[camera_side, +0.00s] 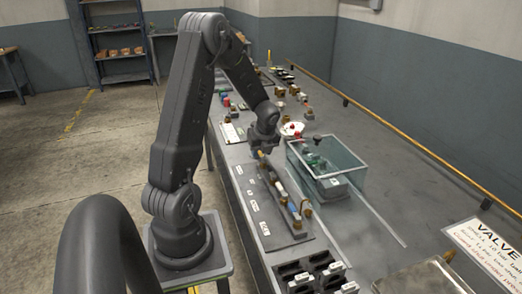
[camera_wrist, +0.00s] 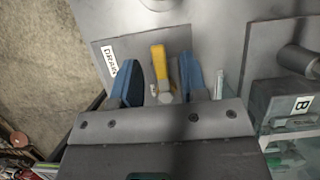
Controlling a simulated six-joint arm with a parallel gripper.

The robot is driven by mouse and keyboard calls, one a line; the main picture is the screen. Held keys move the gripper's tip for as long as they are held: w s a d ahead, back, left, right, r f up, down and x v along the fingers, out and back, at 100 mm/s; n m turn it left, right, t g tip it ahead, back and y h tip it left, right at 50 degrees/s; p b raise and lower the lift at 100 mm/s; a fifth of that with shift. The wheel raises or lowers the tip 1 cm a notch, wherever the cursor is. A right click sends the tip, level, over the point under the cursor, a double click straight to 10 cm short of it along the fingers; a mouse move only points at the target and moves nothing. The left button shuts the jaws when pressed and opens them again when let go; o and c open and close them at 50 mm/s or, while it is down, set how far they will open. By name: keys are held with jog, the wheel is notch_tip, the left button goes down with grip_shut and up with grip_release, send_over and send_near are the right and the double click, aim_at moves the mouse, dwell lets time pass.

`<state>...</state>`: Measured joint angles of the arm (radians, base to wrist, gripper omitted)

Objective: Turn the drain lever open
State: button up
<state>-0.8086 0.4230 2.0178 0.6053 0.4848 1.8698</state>
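The drain lever (camera_wrist: 160,62) has a yellow handle and sits on a grey plate beside a white label reading DRAIN (camera_wrist: 109,60). In the wrist view it stands between the two blue fingers of my gripper (camera_wrist: 158,76), with a visible gap on each side. My gripper is open. In the side view my gripper (camera_side: 263,146) is low over the bench, and a small yellow bit of the lever (camera_side: 261,154) shows just under it. The lever's base is partly hidden by the gripper body.
A clear-walled tank (camera_side: 352,172) stands right of my gripper. A row of valves with coloured handles (camera_side: 286,199) runs toward the front, with white labels (camera_side: 254,205) beside it. A black tray (camera_side: 292,268) is at the near end.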

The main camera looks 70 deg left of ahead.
jog(key=shift+c, duration=0.2)
grip_shut()
jog(key=shift+n, duration=0.3)
jog(key=n+g, duration=0.1)
jog(key=n, duration=0.1)
jog(key=s+n+g, duration=0.1)
jog(key=n, duration=0.1)
jog(key=shift+s+d, duration=0.15)
jog(key=n, duration=0.1)
jog(key=n+g+h, duration=0.1)
jog(key=n, duration=0.1)
jog(key=s+n, duration=0.1)
jog(key=n, duration=0.1)
jog(key=shift+d+h, duration=0.3)
jog(key=shift+d, duration=0.1)
jog(key=n, duration=0.1)
jog(key=n+g+h, duration=0.1)
jog(key=n, duration=0.1)
jog(key=d+n, duration=0.1)
jog(key=shift+s, duration=0.35)
jog(key=shift+s+d+n+h, duration=0.1)
jog(key=shift+d+n+h, duration=0.2)
jog(key=shift+n, duration=0.4)
jog(key=shift+w+d+n+h, duration=0.1)
jog(key=shift+n+h, duration=0.25)
jog(key=shift+n, duration=0.35)
jog(key=shift+s+d+n+h, duration=0.15)
jog(key=shift+n+h, duration=0.2)
jog(key=shift+n, duration=0.35)
